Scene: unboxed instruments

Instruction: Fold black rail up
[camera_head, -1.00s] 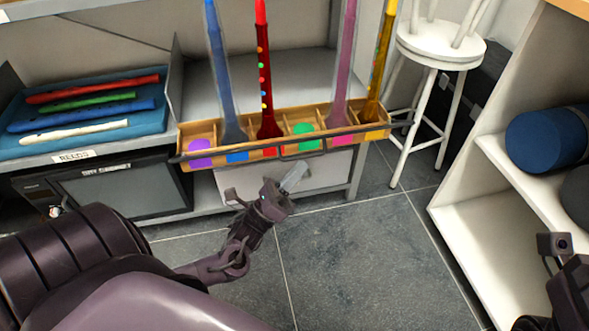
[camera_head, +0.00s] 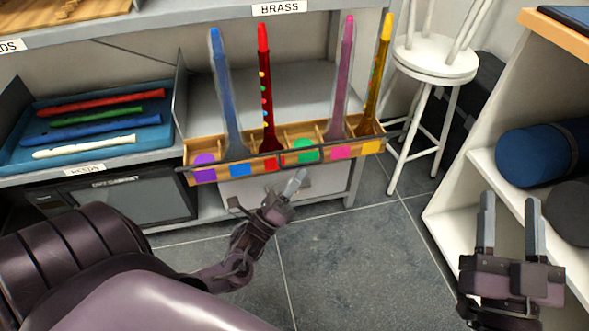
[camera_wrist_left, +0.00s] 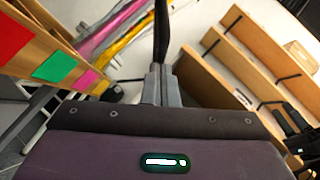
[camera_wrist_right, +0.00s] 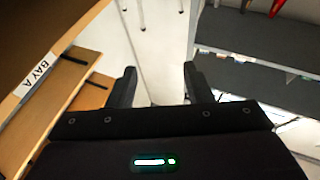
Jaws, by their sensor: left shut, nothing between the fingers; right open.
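My left gripper (camera_head: 296,182) is shut and empty, just below and in front of the rack's middle. In the left wrist view a dark bar (camera_wrist_left: 162,36), probably the rail, lies straight beyond the shut fingertips (camera_wrist_left: 161,72); I cannot tell whether they touch. My right gripper (camera_head: 510,205) is open and empty at the lower right, away from the rack. Its spread fingers also show in the right wrist view (camera_wrist_right: 158,78).
Blue (camera_head: 226,95), red (camera_head: 265,90), pink (camera_head: 343,80) and yellow (camera_head: 378,75) instruments stand in the rack. A blue tray (camera_head: 15,158) with recorders is left. A white stool (camera_head: 433,62) and a shelf with a blue roll (camera_head: 540,152) are right. Grey floor is open below.

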